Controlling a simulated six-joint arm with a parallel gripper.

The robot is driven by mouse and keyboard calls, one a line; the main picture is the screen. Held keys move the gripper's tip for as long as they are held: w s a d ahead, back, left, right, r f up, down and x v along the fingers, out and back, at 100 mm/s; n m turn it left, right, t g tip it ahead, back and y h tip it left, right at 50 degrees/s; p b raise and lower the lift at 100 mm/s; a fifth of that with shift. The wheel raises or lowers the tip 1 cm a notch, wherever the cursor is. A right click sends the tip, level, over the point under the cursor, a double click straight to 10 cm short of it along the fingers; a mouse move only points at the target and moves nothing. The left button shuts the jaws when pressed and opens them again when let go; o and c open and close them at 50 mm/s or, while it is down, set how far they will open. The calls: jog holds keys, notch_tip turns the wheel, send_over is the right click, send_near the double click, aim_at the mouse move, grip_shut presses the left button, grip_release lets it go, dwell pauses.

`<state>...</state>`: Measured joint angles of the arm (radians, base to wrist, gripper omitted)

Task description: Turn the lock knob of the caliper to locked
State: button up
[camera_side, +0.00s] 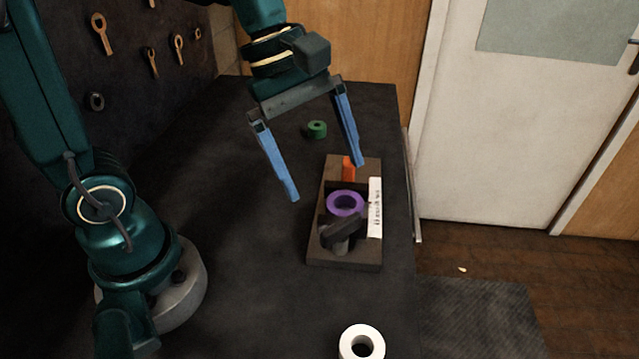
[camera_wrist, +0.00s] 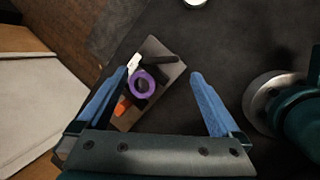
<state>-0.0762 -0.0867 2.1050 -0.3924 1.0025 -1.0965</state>
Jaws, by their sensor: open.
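A dark brown fixture block (camera_side: 350,262), which I take for the caliper, lies on the black bench. A dark bar-shaped knob (camera_side: 345,231) on a grey post stands at its near end; in the wrist view the bar (camera_wrist: 162,58) lies at the block's upper side. A purple ring (camera_side: 345,203) sits in the middle, and an orange piece (camera_side: 348,166) shows at the far end. A white label (camera_side: 375,208) with markings too small to read runs along the right side. My gripper (camera_side: 326,180) is open and empty above the block, its blue fingers wide apart, touching nothing that I can see.
A green ring (camera_side: 317,129) lies on the bench beyond the block. A white ring (camera_side: 362,342) lies at the near end. Tools hang on the dark wall board (camera_side: 135,60) at left. The bench left of the block is clear; its right edge is close to the block.

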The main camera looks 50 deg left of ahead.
aim_at(340, 222)
jog(key=f, duration=0.1)
jog(key=w+f+n+g, duration=0.1)
jog(key=f, duration=0.1)
jog(key=w+f+n+g+h, duration=0.1)
jog(key=f, duration=0.1)
jog(key=shift+x, duration=2.35)
jog(key=c, duration=1.1)
